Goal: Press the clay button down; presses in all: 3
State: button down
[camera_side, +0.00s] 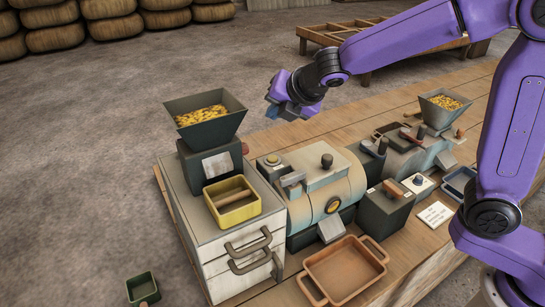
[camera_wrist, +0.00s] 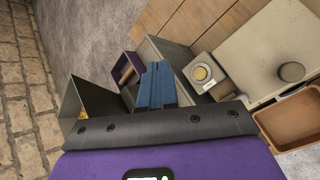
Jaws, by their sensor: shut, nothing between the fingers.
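A round tan-yellow button (camera_side: 273,158) sits in a grey housing at the left end of the pale machine's top. It also shows in the wrist view (camera_wrist: 200,74), right of my fingers, with nothing over it. My gripper (camera_side: 284,104) is shut and empty, in the air above and behind the pale machine, apart from both buttons. Its blue fingers (camera_wrist: 156,84) are together in the wrist view.
A dark hopper of yellow grains (camera_side: 205,115) rises left of the machine, above a yellow tray (camera_side: 231,201). A black knob (camera_side: 327,160) stands on the machine top. An orange-brown tray (camera_side: 343,270) lies in front. A second hopper (camera_side: 443,108) stands at the right.

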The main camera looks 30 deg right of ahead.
aim_at(276, 159)
jog(key=shift+f, duration=4.35)
jog(key=shift+f, duration=0.1)
jog(key=shift+f, duration=0.35)
jog(key=shift+f, duration=0.45)
jog(key=shift+r, duration=0.85)
jog(key=shift+r, duration=2.55)
